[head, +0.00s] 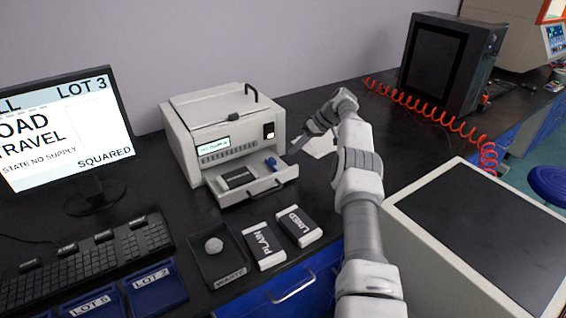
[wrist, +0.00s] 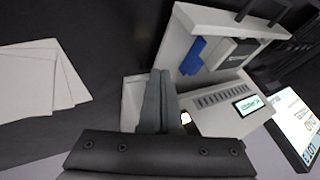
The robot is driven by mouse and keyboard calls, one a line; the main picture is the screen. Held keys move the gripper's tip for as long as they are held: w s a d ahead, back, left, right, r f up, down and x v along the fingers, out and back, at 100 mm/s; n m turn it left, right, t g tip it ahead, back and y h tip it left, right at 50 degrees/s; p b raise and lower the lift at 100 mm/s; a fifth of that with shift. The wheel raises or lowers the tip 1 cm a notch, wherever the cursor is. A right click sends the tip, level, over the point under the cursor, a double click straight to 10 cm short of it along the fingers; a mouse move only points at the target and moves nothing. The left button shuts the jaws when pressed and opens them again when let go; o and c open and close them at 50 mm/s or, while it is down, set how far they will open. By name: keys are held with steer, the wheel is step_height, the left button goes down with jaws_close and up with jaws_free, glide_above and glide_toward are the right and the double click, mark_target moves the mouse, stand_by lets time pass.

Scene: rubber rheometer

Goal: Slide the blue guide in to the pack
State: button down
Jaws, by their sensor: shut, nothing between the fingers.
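The blue guide (head: 270,163) sits in the open drawer (head: 268,186) of the white machine, towards its right side. The dark pack (head: 238,177) lies in the same drawer to the left of the guide, with a gap between them. In the wrist view the blue guide (wrist: 197,57) stands beside the pack (wrist: 234,54), apart from it. My gripper (head: 308,139) is to the right of the drawer and above the bench. In the wrist view my gripper (wrist: 161,76) is shut and empty, its fingertips short of the guide.
The white machine (head: 205,125) stands at the back. PLAIN (head: 264,246) and LINED (head: 298,227) packs and a waste tray (head: 218,262) lie in front. White sheets (head: 321,145) lie right of the machine. A red coiled hose (head: 440,115) runs along the back right.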

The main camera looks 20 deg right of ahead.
mark_target(263, 175)
steer(key=shift+x, duration=1.1)
steer(key=shift+r, duration=0.3)
steer(key=shift+s+a, duration=0.1)
steer(key=shift+a, duration=0.15)
steer(key=shift+s+a, duration=0.2)
steer(key=shift+a, duration=0.55)
steer(key=shift+s+a, duration=0.15)
steer(key=shift+a, duration=0.6)
steer(key=shift+a+b, duration=0.15)
steer(key=shift+b, duration=0.15)
steer(key=a, duration=0.2)
steer(key=s+a+b, duration=0.1)
steer(key=a, duration=0.2)
steer(key=a+b, duration=0.1)
steer(key=a, duration=0.1)
steer(key=shift+s+a, duration=0.25)
steer(key=shift+d, duration=0.1)
